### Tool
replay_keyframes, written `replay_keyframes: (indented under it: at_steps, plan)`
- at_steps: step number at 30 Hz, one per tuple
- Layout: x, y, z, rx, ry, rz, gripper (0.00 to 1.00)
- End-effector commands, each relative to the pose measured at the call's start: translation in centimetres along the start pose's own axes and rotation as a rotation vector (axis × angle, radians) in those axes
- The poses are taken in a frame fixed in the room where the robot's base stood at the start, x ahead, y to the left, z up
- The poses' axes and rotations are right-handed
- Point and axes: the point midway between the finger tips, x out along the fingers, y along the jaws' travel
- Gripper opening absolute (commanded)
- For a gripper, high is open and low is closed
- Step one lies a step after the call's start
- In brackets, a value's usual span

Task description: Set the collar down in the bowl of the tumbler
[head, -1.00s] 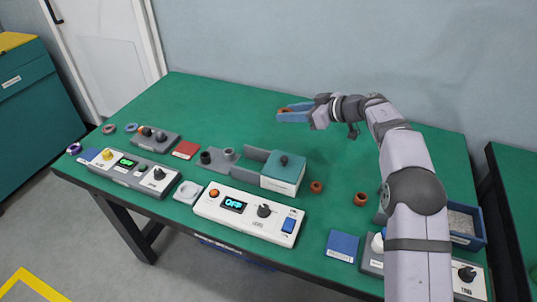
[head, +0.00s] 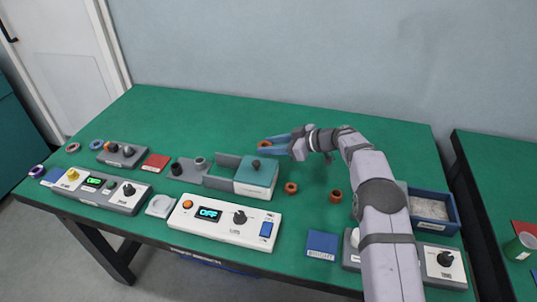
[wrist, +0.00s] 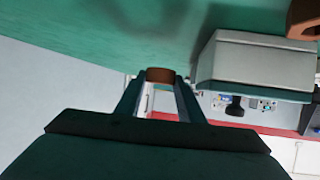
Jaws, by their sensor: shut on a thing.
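My gripper (head: 268,146) is shut on the collar (head: 263,144), an orange-brown ring, above the bench behind the teal-lidded box. In the wrist view the collar (wrist: 160,75) sits between the two fingertips (wrist: 160,88). A blue-walled bin (head: 457,212) of pale granules stands at the right, partly behind my arm. It may be the tumbler's bowl, but I cannot tell for sure. The collar is well to its left. A grey unit with a black knob (head: 445,258) stands in front of the bin; its label is too small to read surely.
The teal-lidded box (head: 257,178) stands near the gripper. Two other brown rings (head: 291,188) (head: 336,196) lie to its right. A white control unit (head: 225,224) reads OFF. A blue pad (head: 322,243) lies at the front. The back of the green bench (head: 230,120) is clear.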

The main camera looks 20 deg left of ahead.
Motion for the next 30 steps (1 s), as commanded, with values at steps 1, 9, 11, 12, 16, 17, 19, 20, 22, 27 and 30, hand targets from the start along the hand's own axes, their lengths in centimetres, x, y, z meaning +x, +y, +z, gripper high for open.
replay_keyframes:
  at_steps: [1,9,11,12,16,17,19,20,22,27,30]
  plan:
    - [0.0,0.1,0.0,-0.001,0.003,0.001,0.06]
    - [0.4,0.0,0.8,0.000,0.002,0.001,0.06]
    - [0.7,0.0,1.4,0.001,0.001,0.001,0.06]
    - [0.9,0.0,1.9,0.001,0.001,0.001,0.06]
    - [1.6,0.1,3.1,-0.001,0.002,0.001,0.06]
    - [1.6,0.1,3.3,-0.001,0.002,0.001,0.06]
    - [1.7,0.1,3.4,-0.002,0.003,0.002,0.06]
    - [1.7,0.1,3.4,-0.002,0.003,0.002,0.06]
    - [1.7,0.1,3.4,-0.002,0.003,0.002,0.06]
    - [1.8,0.1,3.5,-0.002,0.002,0.002,0.06]
    - [1.9,0.1,3.8,-0.002,0.002,0.002,0.06]
